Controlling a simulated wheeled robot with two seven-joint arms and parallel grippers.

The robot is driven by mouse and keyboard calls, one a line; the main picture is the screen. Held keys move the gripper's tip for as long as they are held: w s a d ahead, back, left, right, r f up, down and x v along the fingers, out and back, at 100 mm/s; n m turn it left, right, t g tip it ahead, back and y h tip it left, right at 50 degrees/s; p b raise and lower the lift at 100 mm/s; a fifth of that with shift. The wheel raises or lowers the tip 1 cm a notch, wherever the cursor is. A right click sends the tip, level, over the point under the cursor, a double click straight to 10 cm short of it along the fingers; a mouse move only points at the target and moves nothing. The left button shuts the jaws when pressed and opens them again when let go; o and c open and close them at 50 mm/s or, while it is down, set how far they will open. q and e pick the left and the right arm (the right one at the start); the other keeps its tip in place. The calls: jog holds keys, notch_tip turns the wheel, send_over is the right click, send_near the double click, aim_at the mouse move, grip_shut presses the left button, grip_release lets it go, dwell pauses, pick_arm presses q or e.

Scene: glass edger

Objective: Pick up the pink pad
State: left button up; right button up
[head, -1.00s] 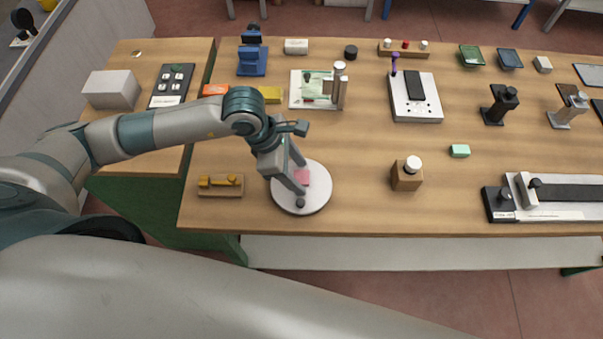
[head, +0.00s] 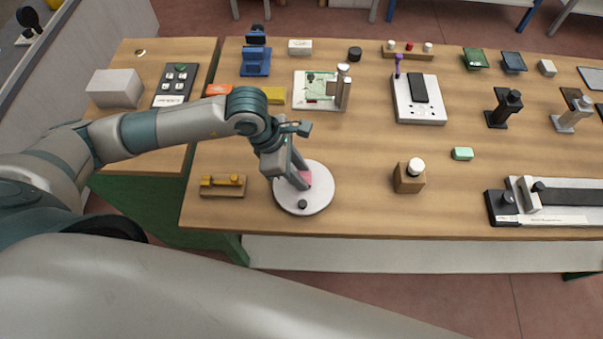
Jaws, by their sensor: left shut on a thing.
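The pink pad (head: 305,178) is a small pink block at the middle of a round white disc (head: 316,201) near the front left of the workbench. My left gripper (head: 302,179) reaches down over the disc from the left and is shut on the pink pad. Its fingers hide part of the pad, and I cannot tell whether the pad is clear of the disc. A small dark knob (head: 302,204) stands on the front of the disc. My right gripper is not in view.
A brass-coloured fixture (head: 222,186) lies left of the disc. A wooden block with a white knob (head: 410,176) and a mint block (head: 462,154) stand to the right. Orange (head: 218,90) and yellow blocks (head: 275,95) lie behind the arm. The bench between disc and wooden block is clear.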

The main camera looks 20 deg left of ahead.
pick_arm(q)
jog(key=shift+r, duration=0.1)
jog(key=shift+r+b, duration=0.6)
notch_tip(320, 180, up, 2)
jog(key=shift+r+b, duration=0.1)
jog(key=shift+b, duration=0.65)
jog(key=s+d+r+b, duration=0.1)
jog(key=d+r+b, duration=0.3)
jog(key=d+r, duration=0.3)
jog(key=d, duration=0.4)
jog(key=shift+s+d+r+b, duration=0.15)
jog(key=shift+s+d+b, duration=0.1)
jog(key=shift+d+b, duration=0.05)
jog(key=shift+a, duration=0.1)
